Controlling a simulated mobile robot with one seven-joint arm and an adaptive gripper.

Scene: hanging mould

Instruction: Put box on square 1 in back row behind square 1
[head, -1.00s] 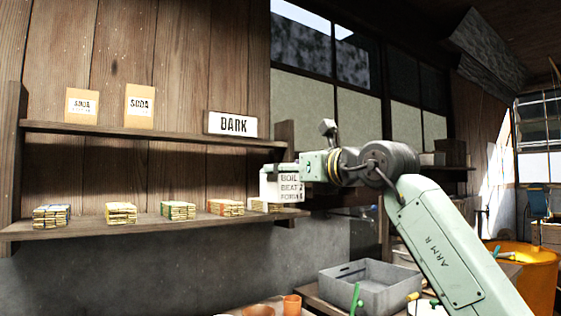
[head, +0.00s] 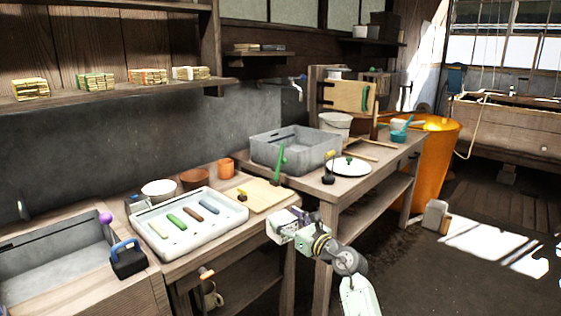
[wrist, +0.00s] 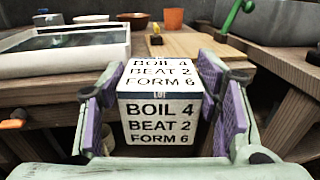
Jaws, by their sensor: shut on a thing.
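My gripper (wrist: 163,115) is shut on a white box (wrist: 160,112) printed "BOIL 4 BEAT 2 FORM 6" on its top and front faces. Purple finger pads press on the box's left and right sides. In the head view, my gripper (head: 285,220) is in front of the workbench edge, beside a wooden board (head: 262,198). The box is hard to make out there. I cannot pick out a square 1 or a back row in either view.
A white tray (head: 165,252) with several coloured bars lies on the left bench, by a grey sink (head: 50,255). Bowls stand behind. A grey basin (head: 290,150) and white lid (head: 352,167) are on the right bench. Open floor (head: 420,270) lies right.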

